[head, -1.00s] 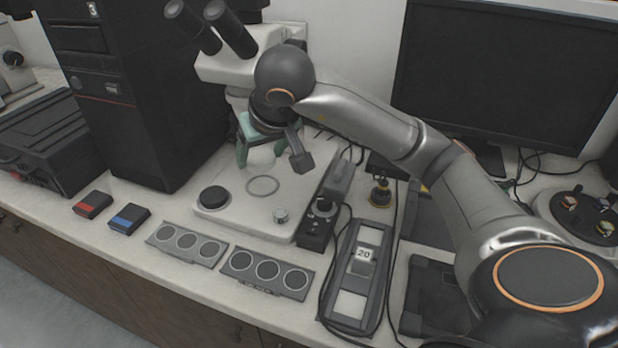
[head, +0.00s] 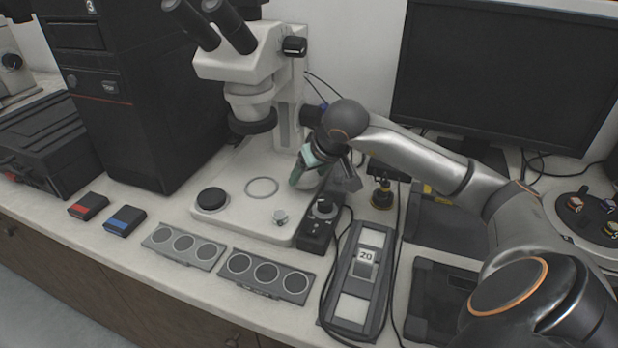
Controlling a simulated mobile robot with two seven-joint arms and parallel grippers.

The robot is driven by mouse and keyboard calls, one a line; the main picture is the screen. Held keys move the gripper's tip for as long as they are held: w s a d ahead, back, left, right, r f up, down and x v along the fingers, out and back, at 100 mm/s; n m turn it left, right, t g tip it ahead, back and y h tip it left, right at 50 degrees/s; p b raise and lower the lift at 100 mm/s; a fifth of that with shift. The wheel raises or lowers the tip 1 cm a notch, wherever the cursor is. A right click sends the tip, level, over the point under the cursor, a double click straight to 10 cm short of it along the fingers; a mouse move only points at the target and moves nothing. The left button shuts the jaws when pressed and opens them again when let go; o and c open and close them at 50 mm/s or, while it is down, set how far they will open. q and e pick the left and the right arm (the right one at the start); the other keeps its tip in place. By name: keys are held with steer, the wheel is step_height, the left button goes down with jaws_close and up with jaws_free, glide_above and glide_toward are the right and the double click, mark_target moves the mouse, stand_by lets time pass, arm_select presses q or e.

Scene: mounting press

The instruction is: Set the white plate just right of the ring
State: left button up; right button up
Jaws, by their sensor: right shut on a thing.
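The ring (head: 262,188) is a thin grey circle lying flat on the pale base of the microscope (head: 250,210). My right gripper (head: 308,172), with teal fingers, is low over the right side of that base, to the right of the ring and a little farther back. It is shut on the white plate (head: 313,181), which shows only in part as a pale rounded shape by the fingers. The fingers hide the rest of it, and I cannot tell whether it touches the base. My left gripper is not in view.
A black control box (head: 320,222) stands close on the right. The microscope head (head: 250,90) overhangs the base.

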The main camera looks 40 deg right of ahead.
steer(key=shift+f, duration=0.5)
steer(key=shift+f, duration=0.25)
steer(key=o, duration=1.3)
steer(key=shift+r, duration=0.1)
steer(key=shift+r, duration=0.25)
steer(key=v, duration=1.1)
steer(key=shift+s+a+r+p, duration=0.15)
steer(key=shift+s+r+p, duration=0.1)
steer(key=shift+r+p, duration=0.1)
